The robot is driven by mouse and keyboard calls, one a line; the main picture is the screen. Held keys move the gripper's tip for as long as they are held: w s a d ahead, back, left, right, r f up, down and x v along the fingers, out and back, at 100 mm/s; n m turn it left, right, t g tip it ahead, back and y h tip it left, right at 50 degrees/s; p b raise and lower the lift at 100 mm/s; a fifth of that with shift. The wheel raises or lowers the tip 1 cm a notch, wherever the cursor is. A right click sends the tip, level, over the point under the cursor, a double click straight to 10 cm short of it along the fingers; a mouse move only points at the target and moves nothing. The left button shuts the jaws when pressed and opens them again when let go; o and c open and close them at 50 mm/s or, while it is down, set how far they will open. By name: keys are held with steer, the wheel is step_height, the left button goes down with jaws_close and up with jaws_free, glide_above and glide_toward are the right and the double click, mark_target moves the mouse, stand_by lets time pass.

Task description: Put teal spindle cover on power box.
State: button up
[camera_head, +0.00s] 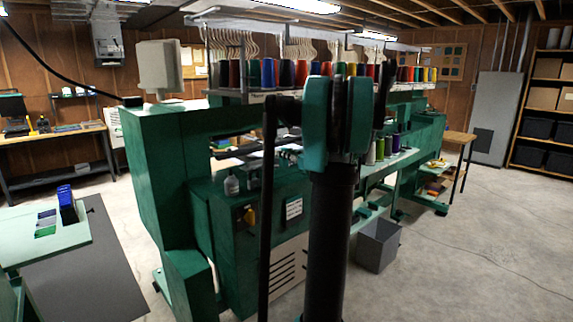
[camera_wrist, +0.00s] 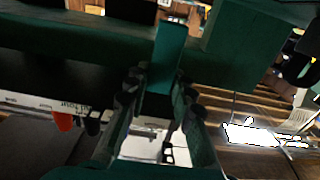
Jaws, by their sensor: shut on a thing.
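In the wrist view, my gripper (camera_wrist: 158,84) has its two dark jointed fingers closed on the sides of a narrow, flat teal piece, the teal spindle cover (camera_wrist: 169,48). The cover stands out beyond the fingertips, against a long green machine beam (camera_wrist: 70,35) and a green box-like part (camera_wrist: 245,38). I cannot tell whether it touches them. In the head view, my own arm fills the middle, and I cannot make out the gripper or cover. No power box is clearly marked; a grey box (camera_head: 107,46) hangs on the back wall at upper left.
The large green embroidery machine (camera_head: 160,180) stands close in front, with rows of coloured thread spools (camera_head: 270,73) on top. A grey bin (camera_head: 378,245) stands on the floor. A pale green table (camera_head: 40,250) is at left. The floor at right is clear.

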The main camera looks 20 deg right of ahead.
mark_target(286, 162)
steer(key=shift+f, duration=2)
steer(key=shift+f, duration=0.15)
steer(key=o, duration=0.8)
steer(key=shift+s+d+r, duration=0.1)
steer(key=shift+s+r, duration=0.1)
steer(key=shift+s, duration=0.1)
steer(key=v, duration=1.1)
steer(key=shift+s, duration=0.25)
